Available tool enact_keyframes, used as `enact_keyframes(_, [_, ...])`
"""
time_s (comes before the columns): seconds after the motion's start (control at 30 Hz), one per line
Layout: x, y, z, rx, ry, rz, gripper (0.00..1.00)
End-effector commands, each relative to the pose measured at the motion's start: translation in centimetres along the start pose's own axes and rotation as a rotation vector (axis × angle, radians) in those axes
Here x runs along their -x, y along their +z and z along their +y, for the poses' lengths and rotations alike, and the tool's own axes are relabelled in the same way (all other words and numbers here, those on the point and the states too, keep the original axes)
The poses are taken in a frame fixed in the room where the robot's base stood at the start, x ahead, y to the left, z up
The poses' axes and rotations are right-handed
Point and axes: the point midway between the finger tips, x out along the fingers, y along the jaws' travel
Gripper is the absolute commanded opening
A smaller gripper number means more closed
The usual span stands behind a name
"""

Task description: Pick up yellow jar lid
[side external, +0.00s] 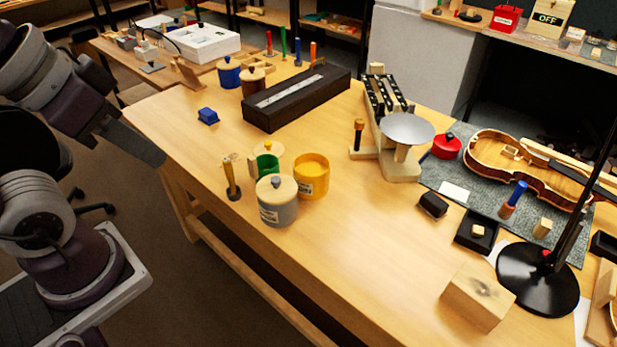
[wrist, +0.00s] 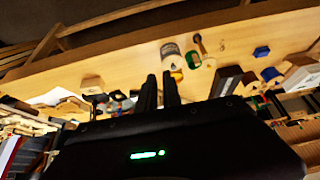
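A pale wooden lid with a yellow knob (side external: 267,149) is at the green jar (side external: 266,165); I cannot tell whether it rests on that jar or leans behind it. The yellow jar (side external: 312,182) stands open beside it. A grey jar (side external: 278,208) with a wooden, dark-knobbed lid stands in front. In the wrist view the grey jar (wrist: 171,52), yellow jar (wrist: 176,74) and green jar (wrist: 193,60) appear small, beyond the fingers. My gripper (wrist: 159,76) shows two dark fingers with a narrow gap and nothing visible between them. It is well away from the jars.
An upright wood-handled tool (side external: 231,178) stands left of the jars. A blue block (side external: 208,116) and a long black box (side external: 297,97) lie behind. A scale with a grey pan (side external: 407,128) and a violin body (side external: 520,165) are to the right. The table's front left is clear.

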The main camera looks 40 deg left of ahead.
Motion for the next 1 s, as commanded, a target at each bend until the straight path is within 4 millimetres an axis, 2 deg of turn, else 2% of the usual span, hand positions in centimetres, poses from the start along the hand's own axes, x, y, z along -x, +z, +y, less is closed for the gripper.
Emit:
enact_keyframes(0.03, [0.0,0.0,0.0,0.0,0.0,0.0,0.22])
enact_keyframes(0.07, [0.0,0.0,0.0,0.0,0.0,0.0,0.28])
enact_keyframes(0.43, [0.0,0.0,0.0,0.0,0.0,0.0,1.0])
enact_keyframes(0.67, [0.0,-0.2,0.0,0.005,0.001,-0.001,1.0])
enact_keyframes(0.77, [-0.3,-2.8,-0.3,0.079,0.01,-0.023,1.0])
enact_keyframes(0.87, [-2.3,-8.8,-1.6,0.26,0.01,-0.068,1.0])
enact_keyframes(0.9, [-3.8,-11.5,-2.5,0.346,-0.001,-0.086,1.0])
enact_keyframes(0.97, [-6.8,-15.1,-4.2,0.474,-0.03,-0.109,1.0])
enact_keyframes(1.0, [-9.1,-17.3,-5.5,0.555,-0.056,-0.121,1.0])
